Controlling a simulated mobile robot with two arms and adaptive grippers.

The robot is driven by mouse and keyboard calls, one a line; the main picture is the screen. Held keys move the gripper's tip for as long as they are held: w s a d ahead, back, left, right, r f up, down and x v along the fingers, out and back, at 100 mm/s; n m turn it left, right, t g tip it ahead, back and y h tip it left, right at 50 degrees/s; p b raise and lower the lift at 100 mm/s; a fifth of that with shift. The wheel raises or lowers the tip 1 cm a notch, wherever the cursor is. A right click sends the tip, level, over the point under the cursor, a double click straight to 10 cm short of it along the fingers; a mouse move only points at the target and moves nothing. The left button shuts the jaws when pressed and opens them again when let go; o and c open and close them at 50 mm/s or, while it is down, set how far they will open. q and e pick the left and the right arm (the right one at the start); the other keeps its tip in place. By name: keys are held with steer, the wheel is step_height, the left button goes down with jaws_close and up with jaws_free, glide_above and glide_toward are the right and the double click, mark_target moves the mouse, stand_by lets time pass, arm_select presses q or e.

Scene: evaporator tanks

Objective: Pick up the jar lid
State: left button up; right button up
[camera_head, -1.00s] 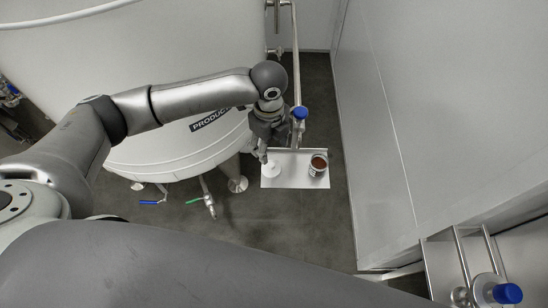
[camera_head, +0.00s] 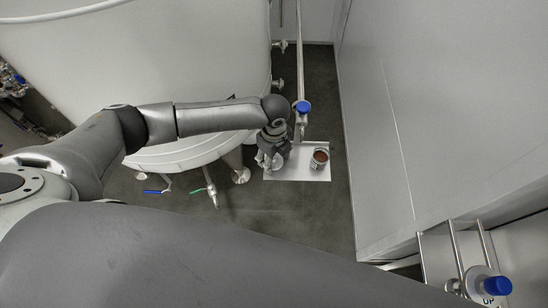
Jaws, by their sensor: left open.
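My left gripper (camera_head: 270,162) is open, pointing down over the left end of a small white shelf (camera_head: 302,174). The white jar lid lies at that end of the shelf. It is now mostly hidden by the fingers, and I cannot tell if they touch it. An open jar (camera_head: 320,158) with reddish-brown contents stands upright on the right part of the shelf, apart from the gripper. My right gripper is not in view.
A vertical pipe with a blue-capped valve (camera_head: 302,107) rises just behind the shelf. A large pale tank (camera_head: 150,55) stands at left, with blue- and green-handled valves below. A grey wall (camera_head: 420,120) stands at right. Dark floor (camera_head: 300,215) lies open before the shelf.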

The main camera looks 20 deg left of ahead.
arm_select(q)
steer(key=c, duration=0.4)
steer(key=shift+o, duration=0.2)
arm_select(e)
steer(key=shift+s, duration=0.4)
arm_select(q)
steer(key=shift+r, duration=0.1)
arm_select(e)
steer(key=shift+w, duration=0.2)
